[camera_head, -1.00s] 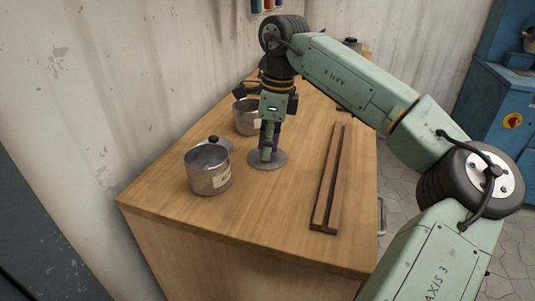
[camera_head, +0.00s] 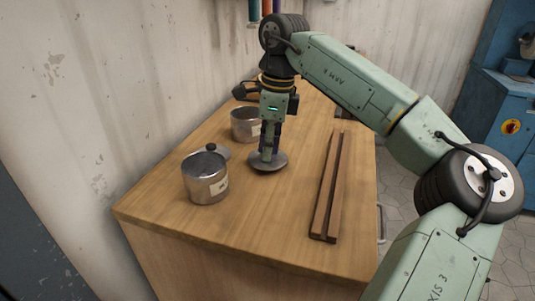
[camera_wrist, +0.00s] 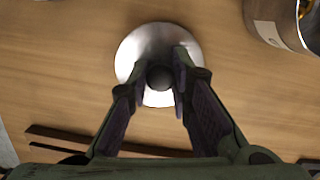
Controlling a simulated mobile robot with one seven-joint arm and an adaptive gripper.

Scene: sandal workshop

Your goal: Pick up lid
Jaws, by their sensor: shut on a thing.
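A round, shiny metal lid (camera_head: 268,163) with a dark knob (camera_wrist: 159,77) is at the middle of the workbench in the head view. The lid also shows in the wrist view (camera_wrist: 140,50). My gripper (camera_head: 267,152) points down over it. In the wrist view its two fingers (camera_wrist: 160,82) are shut on the knob from both sides. The lid looks slightly tilted. Any gap between lid and wood is too small to make out.
An open metal pot (camera_head: 205,182) stands front left of the lid, another (camera_head: 245,125) behind left. A second lid with a black knob (camera_head: 211,147) lies behind the front pot. Long wooden strips (camera_head: 330,190) lie to the right. A wall borders the bench's left side.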

